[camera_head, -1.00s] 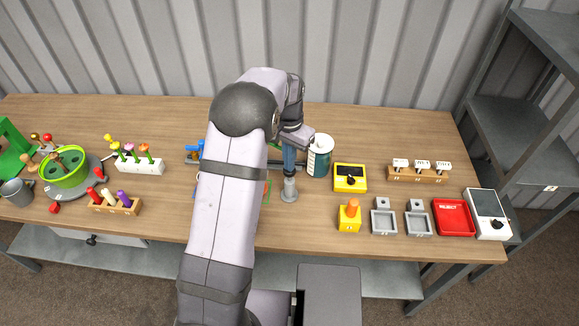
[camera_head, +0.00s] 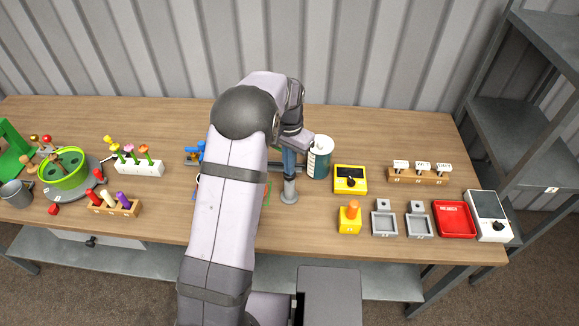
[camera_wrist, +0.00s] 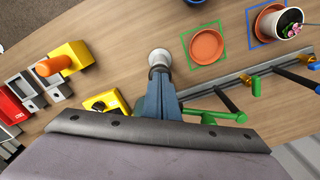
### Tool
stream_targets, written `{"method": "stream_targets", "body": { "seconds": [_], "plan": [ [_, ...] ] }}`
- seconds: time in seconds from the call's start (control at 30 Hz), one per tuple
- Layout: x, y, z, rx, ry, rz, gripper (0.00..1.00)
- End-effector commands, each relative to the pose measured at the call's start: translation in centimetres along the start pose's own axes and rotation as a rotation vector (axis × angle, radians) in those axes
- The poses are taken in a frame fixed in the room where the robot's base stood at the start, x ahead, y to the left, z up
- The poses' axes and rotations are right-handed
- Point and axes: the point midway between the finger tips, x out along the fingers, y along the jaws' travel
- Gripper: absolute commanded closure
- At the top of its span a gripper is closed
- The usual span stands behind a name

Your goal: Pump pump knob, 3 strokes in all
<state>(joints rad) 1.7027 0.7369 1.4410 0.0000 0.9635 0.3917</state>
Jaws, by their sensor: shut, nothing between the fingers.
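The pump (camera_head: 289,195) is a grey upright piece with a round base on the table, just right of my arm in the head view. In the wrist view its pale round top (camera_wrist: 159,57) shows right at the ends of my fingers. My gripper (camera_head: 289,174) points down over it, with its blue-grey fingers shut together and nothing between them. The fingers also show in the wrist view (camera_wrist: 159,75). The fingertips are at or just above the knob; I cannot tell whether they touch. How far the knob is pressed is hidden by the fingers.
A dark green and white canister (camera_head: 319,158) stands close to the right of the fingers. A yellow box with a dial (camera_head: 349,179) and a yellow block with an orange knob (camera_head: 349,217) lie further right. An orange saucer (camera_wrist: 207,46) and a rail with green levers (camera_wrist: 215,116) are nearby.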

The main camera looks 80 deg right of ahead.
Motion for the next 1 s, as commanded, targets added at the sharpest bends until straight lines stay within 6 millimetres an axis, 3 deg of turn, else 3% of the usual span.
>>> {"method": "stream_targets", "body": {
  "seconds": [0.73,1.0],
  "plan": [
    [-5.4,0.0,0.0,0.0,-0.001,0.0,1.0],
    [-6.1,0.0,0.0,0.0,-0.001,0.0,1.0]
  ]
}}
